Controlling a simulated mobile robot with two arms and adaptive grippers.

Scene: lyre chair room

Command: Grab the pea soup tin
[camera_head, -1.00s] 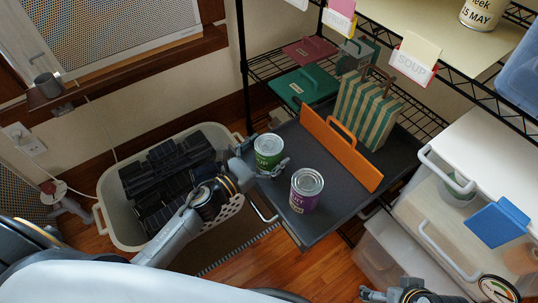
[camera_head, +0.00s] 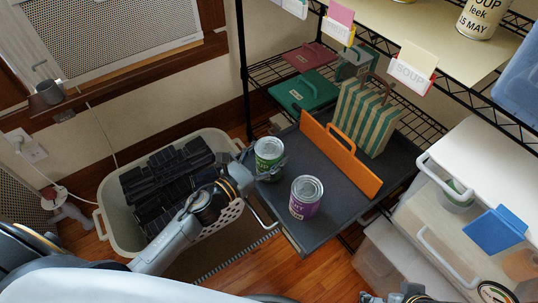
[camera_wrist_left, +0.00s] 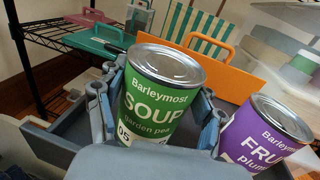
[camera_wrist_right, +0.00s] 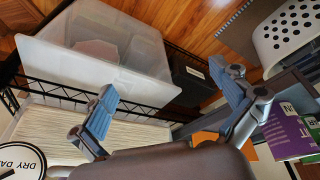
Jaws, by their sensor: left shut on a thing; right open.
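The pea soup tin (camera_head: 268,152) is green with a silver lid and stands on the dark grey tray (camera_head: 322,219). In the left wrist view the tin (camera_wrist_left: 155,100) reads "Barleymost SOUP garden pea". My left gripper (camera_head: 272,165) is shut on it, with a finger on each side of the tin. A purple plum fruit tin (camera_head: 305,198) stands to its right on the tray, apart from it. My right gripper (camera_wrist_right: 165,100) is open and empty. In the head view only a bit of the right arm shows at the bottom edge.
An orange divider (camera_head: 340,155) stands on the tray behind the tins, with a green striped bag (camera_head: 365,115) beyond it. A white crate (camera_head: 112,224) of dark items stands left. Black wire shelving rises behind; clear boxes stand right.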

